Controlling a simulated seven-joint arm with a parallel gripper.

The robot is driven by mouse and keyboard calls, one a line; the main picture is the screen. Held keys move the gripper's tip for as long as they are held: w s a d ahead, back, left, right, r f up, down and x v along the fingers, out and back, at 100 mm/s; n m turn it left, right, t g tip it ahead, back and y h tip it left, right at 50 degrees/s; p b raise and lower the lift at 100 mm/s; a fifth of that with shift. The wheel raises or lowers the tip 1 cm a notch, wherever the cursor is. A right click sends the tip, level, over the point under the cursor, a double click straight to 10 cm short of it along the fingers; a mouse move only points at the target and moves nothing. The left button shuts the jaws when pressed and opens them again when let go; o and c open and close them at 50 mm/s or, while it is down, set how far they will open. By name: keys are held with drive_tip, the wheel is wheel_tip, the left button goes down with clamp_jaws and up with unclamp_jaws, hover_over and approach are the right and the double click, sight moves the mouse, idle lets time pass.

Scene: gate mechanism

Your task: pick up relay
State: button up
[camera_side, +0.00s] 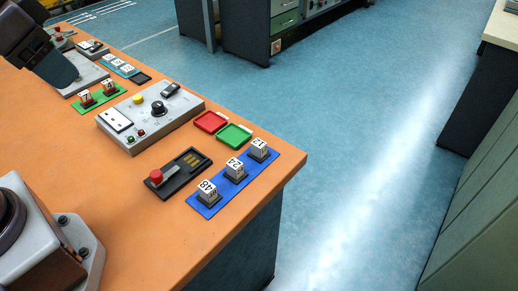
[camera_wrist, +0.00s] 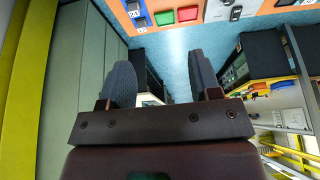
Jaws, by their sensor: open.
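My gripper (camera_wrist: 160,60) shows in the wrist view with its two dark fingers apart and nothing between them. Nothing in view is labelled relay. The likely candidates are white numbered blocks on dark bases. Several stand in a row on a blue pad near the table's front right corner: a near block (camera_side: 208,190), a middle block (camera_side: 235,168) and a far block (camera_side: 259,148). Two similar blocks stand on a green pad (camera_side: 101,97) farther left. In the wrist view, part of the blue-pad row (camera_wrist: 137,18) is at the top, well apart from the fingers.
A grey control box (camera_side: 152,120) with knobs stands mid-table. A black panel with a red-knobbed lever (camera_side: 157,176), a red tray (camera_side: 210,121) and a green tray (camera_side: 234,136) are close to the blocks. The orange table (camera_side: 110,200) is clear on its near side.

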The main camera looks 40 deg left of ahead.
drive_tip(key=w+d+f+m+g, duration=0.2)
drive_tip(key=w+f, duration=0.1)
drive_tip(key=w, duration=0.4)
drive_tip(key=w+d+f+m+g, duration=0.2)
drive_tip(key=w+d+f, duration=0.15)
drive_tip(key=w, duration=0.45)
drive_tip(key=m, duration=1.4)
hover_over(259, 143)
wheel_tip(259, 143, down, 14)
drive_tip(key=r, duration=0.1)
drive_tip(key=shift+g, duration=0.4)
drive_tip(key=f, duration=0.7)
drive_tip(key=shift+w+d+f, duration=0.1)
drive_tip(key=shift+d+f, duration=0.1)
drive_tip(key=shift+f, duration=0.1)
drive_tip(key=shift+a+f, duration=0.15)
drive_tip(key=shift+f, duration=1.2)
drive_tip(key=shift+a+f, duration=0.1)
drive_tip(key=shift+f, duration=1.2)
drive_tip(key=c, duration=1)
drive_tip(key=shift+r, duration=0.1)
